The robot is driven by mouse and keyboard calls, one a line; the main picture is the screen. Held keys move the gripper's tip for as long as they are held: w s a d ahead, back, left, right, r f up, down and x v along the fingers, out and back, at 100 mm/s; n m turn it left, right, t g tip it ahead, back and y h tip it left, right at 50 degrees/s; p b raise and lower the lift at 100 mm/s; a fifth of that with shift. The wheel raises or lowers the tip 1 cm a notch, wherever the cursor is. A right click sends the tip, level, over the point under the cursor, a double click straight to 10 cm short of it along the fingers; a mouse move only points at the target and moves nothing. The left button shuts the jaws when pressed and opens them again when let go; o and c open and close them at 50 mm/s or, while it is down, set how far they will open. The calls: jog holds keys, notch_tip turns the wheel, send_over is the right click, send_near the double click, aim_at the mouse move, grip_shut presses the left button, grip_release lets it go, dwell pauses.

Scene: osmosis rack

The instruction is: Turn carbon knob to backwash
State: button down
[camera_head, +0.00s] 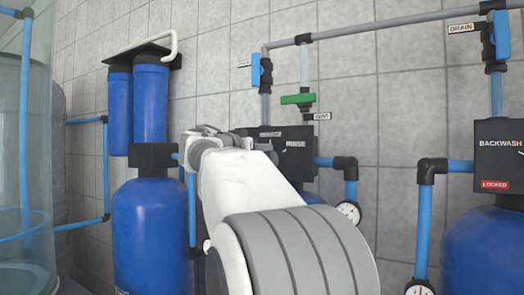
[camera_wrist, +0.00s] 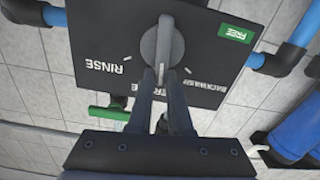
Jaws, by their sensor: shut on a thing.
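A grey knob (camera_wrist: 162,42) sits on a dark control panel (camera_wrist: 105,30), which appears upside down in the wrist view. RINSE, BACKWASH and a partly hidden label are printed on it, and a green FREE tag (camera_wrist: 236,32) is at the upper right. The knob's handle runs roughly up and down in that view, between the RINSE and BACKWASH marks. My gripper (camera_wrist: 163,72) is shut on the knob's handle. In the head view my arm covers much of this panel (camera_head: 296,160) and hides the knob. No carbon label is legible.
A second panel (camera_head: 500,150) at the right reads BACKWASH and carries a red LOCKED tag. A green valve handle (camera_head: 298,99) is above the middle panel. Blue filter housings (camera_head: 150,100) and a blue tank (camera_head: 150,235) stand at the left. A pressure gauge (camera_head: 349,212) is right of my arm.

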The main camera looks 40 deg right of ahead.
jog(key=shift+w+a+f+n+b, duration=0.1)
jog(key=shift+w+f+n+b, duration=0.2)
jog(key=shift+n, duration=1.45)
jog(key=shift+w+a+f+n+b, duration=0.15)
jog(key=shift+w+f+n, duration=0.3)
jog(key=shift+n, duration=1.25)
jog(key=shift+w+f+n+b, duration=0.2)
jog(key=shift+f+n, duration=0.25)
jog(key=shift+n, duration=1.3)
jog(key=c, duration=1)
grip_release()
jog(key=shift+o, duration=0.8)
jog(key=shift+r, duration=0.15)
jog(key=shift+s+r, duration=0.1)
jog(key=shift+r, duration=0.05)
jog(key=shift+r, duration=0.1)
